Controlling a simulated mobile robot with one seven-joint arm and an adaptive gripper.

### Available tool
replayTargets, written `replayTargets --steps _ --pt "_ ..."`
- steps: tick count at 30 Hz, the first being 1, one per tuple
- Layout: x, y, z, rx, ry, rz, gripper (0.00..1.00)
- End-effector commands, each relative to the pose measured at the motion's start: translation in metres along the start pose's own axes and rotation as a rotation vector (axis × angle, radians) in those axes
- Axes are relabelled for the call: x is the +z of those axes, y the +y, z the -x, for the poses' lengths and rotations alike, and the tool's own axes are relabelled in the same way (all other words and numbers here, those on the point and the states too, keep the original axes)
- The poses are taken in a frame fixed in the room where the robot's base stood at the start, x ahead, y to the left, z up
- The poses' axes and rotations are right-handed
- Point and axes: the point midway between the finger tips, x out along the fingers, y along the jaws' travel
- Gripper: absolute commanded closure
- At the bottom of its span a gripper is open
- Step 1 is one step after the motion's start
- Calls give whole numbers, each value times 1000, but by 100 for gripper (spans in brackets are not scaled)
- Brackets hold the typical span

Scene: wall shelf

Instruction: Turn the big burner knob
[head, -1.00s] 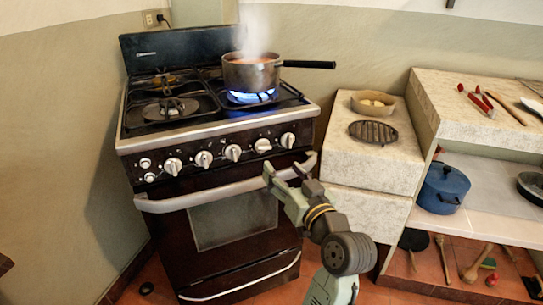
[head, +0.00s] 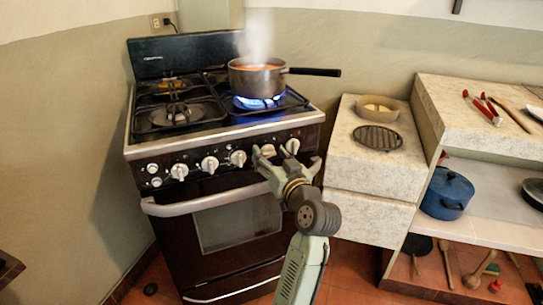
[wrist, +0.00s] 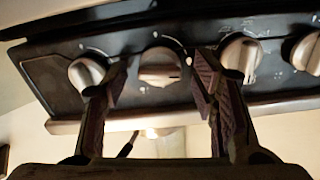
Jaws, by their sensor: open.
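The stove (head: 215,220) has a row of silver knobs on its front panel. The burner knob second from the right (head: 267,150) is partly hidden by my gripper (head: 266,157), which is open in front of it. No readable label marks the big burner knob.
A steaming pot (head: 256,78) sits over a blue flame, its black handle pointing right. The oven handle (head: 205,201) runs below the knobs. A stone counter (head: 368,170) stands right of the stove, with a bowl (head: 377,107) and a round grate (head: 376,137).

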Motion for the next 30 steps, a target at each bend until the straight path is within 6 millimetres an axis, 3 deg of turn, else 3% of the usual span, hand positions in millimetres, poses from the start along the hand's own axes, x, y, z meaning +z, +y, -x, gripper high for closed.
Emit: replayTargets --steps 22,30 --pt "0 0 0 0 0 0 94" --pt "0 0 0 0 -1 -26 94"
